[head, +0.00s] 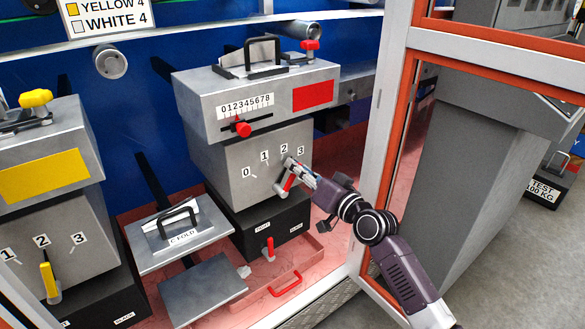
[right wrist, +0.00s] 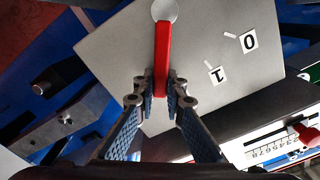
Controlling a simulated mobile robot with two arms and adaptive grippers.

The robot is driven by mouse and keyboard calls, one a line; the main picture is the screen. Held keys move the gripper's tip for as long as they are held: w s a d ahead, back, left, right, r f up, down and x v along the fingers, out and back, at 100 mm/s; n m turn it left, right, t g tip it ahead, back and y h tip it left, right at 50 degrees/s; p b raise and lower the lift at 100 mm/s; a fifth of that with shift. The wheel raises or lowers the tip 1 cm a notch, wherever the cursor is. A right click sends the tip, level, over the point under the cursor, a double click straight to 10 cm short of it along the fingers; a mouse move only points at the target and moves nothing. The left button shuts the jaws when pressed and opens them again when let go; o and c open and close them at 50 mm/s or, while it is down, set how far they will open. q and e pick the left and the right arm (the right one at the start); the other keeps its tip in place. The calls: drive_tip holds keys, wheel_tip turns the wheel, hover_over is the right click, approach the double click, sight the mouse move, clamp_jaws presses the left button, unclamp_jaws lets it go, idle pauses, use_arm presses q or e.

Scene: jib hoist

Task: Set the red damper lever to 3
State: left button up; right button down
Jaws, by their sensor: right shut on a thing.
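The red damper lever (head: 287,183) is on the grey front face of the middle unit, below a scale plate row marked 0 (head: 246,172), 1 (head: 264,156), 2 (head: 284,148) and 3 (head: 300,150). The lever tilts up and slightly right from its pivot, toward the 2 and 3 side; its tip is hidden by my gripper, so the exact mark is unclear. My right gripper (head: 293,170) is shut on the lever's end. In the right wrist view, the red lever (right wrist: 162,60) runs between the two fingertips (right wrist: 160,97). My left gripper is not in view.
A red slider knob (head: 242,128) sits above on the 0–8 scale. A yellow unit with its own yellow lever (head: 49,281) stands left. A C FOLD plate (head: 180,232) lies in front.

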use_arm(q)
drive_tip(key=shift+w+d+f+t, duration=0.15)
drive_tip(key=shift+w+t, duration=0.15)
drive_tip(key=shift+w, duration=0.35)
use_arm(e)
drive_tip(key=shift+w+d+f+m, duration=0.2)
drive_tip(key=shift+d+f+m, duration=0.1)
drive_tip(key=shift+m, duration=0.35)
drive_tip(key=shift+w+d+f+m, duration=0.2)
drive_tip(key=shift+d+f+m, duration=0.1)
drive_tip(key=shift+m, duration=0.35)
drive_tip(key=c, duration=2)
unclamp_jaws()
drive_tip(key=shift+o, duration=0.2)
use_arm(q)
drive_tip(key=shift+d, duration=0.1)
use_arm(e)
drive_tip(key=shift+s, duration=0.1)
drive_tip(key=v, duration=1.2)
